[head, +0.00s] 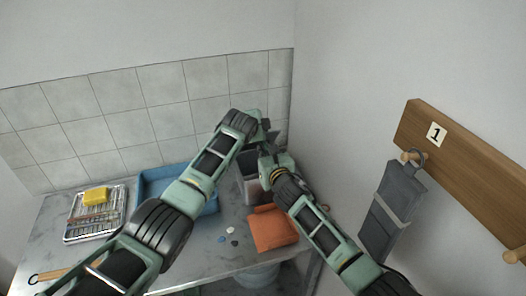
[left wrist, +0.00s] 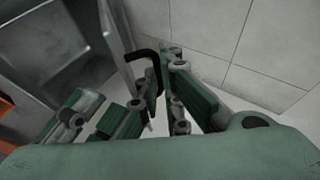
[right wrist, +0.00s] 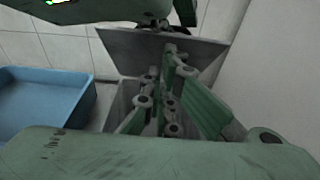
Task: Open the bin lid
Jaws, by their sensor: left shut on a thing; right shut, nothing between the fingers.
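The grey bin (head: 248,188) stands at the back right of the counter, partly hidden by my arms. Its opening shows in the right wrist view (right wrist: 124,98). The grey lid (right wrist: 140,52) is raised and tilted above the bin's rim. My left gripper (left wrist: 158,85) is shut on the lid's black bent handle (left wrist: 143,54). My right gripper (right wrist: 165,62) is shut and empty, over the bin's opening and in front of the lid; I cannot tell whether it touches the lid. In the head view it shows near the bin (head: 266,162).
A blue tray (head: 150,183) lies left of the bin. An orange cloth (head: 272,230) lies in front of the bin, with small pieces (head: 222,238) beside it. A rack with a yellow sponge (head: 96,196) is farther left. Walls stand close behind and right.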

